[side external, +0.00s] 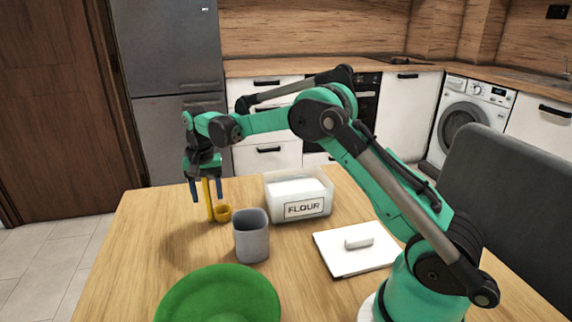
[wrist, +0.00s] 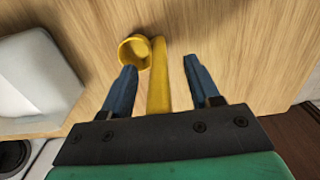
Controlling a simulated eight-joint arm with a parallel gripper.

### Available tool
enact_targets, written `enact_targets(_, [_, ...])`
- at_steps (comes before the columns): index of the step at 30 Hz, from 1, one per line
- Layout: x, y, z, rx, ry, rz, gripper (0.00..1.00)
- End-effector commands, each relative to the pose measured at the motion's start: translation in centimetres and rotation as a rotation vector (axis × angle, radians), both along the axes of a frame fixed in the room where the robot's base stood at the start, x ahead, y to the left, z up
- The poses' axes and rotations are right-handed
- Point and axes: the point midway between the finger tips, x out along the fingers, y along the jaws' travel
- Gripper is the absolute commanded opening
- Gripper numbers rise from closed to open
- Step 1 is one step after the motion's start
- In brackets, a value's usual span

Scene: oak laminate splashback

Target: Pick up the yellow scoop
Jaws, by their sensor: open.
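The yellow scoop (side external: 222,213) is at the far left part of the table in the side view, with its handle upright and its cup low on the right. My gripper (side external: 207,196) points down over it, with one blue finger on each side of the handle. In the wrist view the scoop's handle (wrist: 158,80) runs between the two open fingers of my gripper (wrist: 163,78). Gaps show on both sides of the handle. The scoop's cup (wrist: 134,52) lies beyond the left fingertip. The top of the handle is hidden by the gripper body.
A white flour container (side external: 302,209) stands right of the scoop; its edge shows at left in the wrist view (wrist: 35,85). A grey cup (side external: 251,238) stands in front of it. A green plate (side external: 218,300) and a white lid (side external: 335,262) lie nearer. The table left of the scoop is clear.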

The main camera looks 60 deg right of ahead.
Motion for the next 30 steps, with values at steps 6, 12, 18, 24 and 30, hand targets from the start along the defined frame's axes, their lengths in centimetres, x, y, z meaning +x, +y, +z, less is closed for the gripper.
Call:
enact_targets(6, [0.0, 0.0, -0.2, 0.0, 0.0, 0.001, 0.55])
enact_targets(12, [0.0, 0.0, -0.1, 0.0, 0.0, 0.001, 0.07])
enact_targets(18, [0.0, 0.0, -0.1, 0.0, 0.0, 0.001, 0.0])
enact_targets(24, [0.0, 0.0, 0.0, 0.0, 0.0, 0.001, 0.0])
enact_targets(30, [0.0, 0.0, 1.8, -0.001, -0.001, 0.001, 0.0])
